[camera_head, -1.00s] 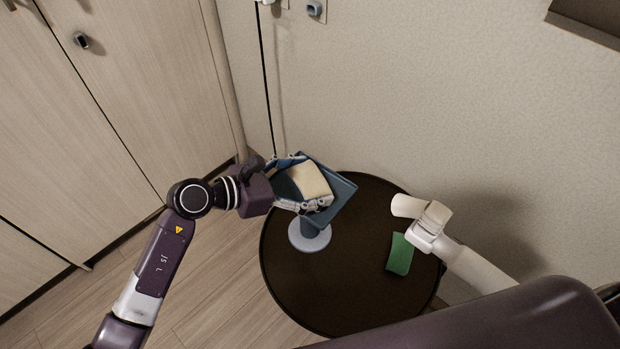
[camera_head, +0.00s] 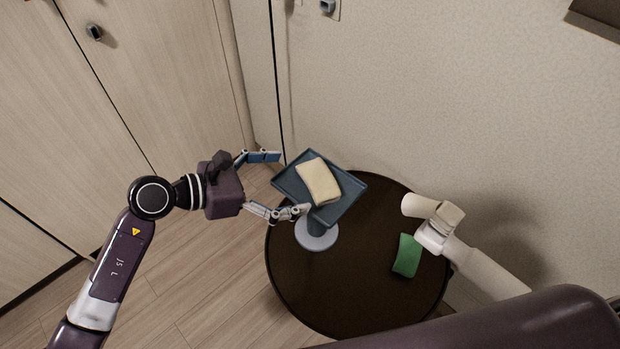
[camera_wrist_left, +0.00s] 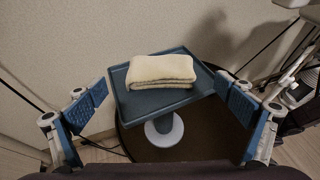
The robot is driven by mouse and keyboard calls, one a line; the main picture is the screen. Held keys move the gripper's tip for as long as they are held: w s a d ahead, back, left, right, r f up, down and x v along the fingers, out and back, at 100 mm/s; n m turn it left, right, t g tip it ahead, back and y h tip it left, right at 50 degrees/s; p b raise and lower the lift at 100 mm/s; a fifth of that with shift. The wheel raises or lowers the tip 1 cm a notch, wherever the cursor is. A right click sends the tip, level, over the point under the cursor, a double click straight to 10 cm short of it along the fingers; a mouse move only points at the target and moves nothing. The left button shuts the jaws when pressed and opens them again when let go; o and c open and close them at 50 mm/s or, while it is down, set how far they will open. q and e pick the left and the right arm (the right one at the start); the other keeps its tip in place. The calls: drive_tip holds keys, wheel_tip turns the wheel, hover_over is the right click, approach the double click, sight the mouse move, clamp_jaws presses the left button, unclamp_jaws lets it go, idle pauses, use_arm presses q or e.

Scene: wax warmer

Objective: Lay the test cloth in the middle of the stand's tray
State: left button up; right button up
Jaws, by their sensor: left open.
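The cream folded test cloth (camera_head: 319,181) lies on the stand's blue-grey tray (camera_head: 346,199), near its middle. In the left wrist view the cloth (camera_wrist_left: 160,70) rests flat on the tray (camera_wrist_left: 140,107), a little toward the back edge. My left gripper (camera_head: 279,184) is open and empty at the tray's left side. One fingertip is close to the tray's front-left edge; I cannot tell if they touch. In the left wrist view the open fingers (camera_wrist_left: 170,112) stand wide on both sides of the tray. My right gripper is not seen.
The stand's round base (camera_head: 316,236) rests on a dark round table (camera_head: 340,285). A green cloth or sponge (camera_head: 407,256) and a white device with an arm (camera_head: 437,229) are on the right. The wall is close behind; cabinets (camera_head: 140,80) stand at left.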

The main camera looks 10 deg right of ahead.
use_arm(q)
drive_tip(key=shift+b+v, duration=0.35)
drive_tip(key=shift+v, duration=1.95)
